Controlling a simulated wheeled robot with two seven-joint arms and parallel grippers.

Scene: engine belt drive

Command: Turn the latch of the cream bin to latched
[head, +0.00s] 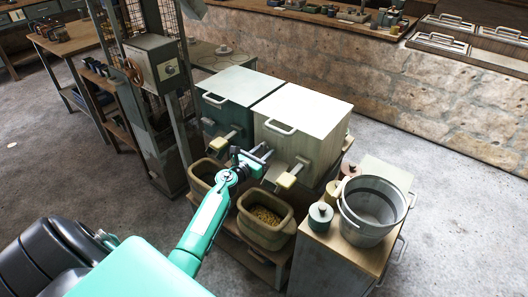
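The cream bin (310,107) stands in the middle of the head view, beside a dark green bin on its left. On its front is a latch (287,180), a lever with a pale yellow grip that slants down to the left from its pivot. My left gripper (262,156) is in front of the cream bin, up and left of the latch grip. Its two fingers look apart, with nothing seen between them. It appears not to touch the latch, though depth is hard to judge. My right gripper is not in view.
The dark green bin (236,88) has a similar lever (223,141). Below are open tubs, one holding yellowish grains (266,218). A metal bucket (372,208) and small lidded jars (320,216) stand on a cabinet to the right. A metal frame with a box (150,62) stands left.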

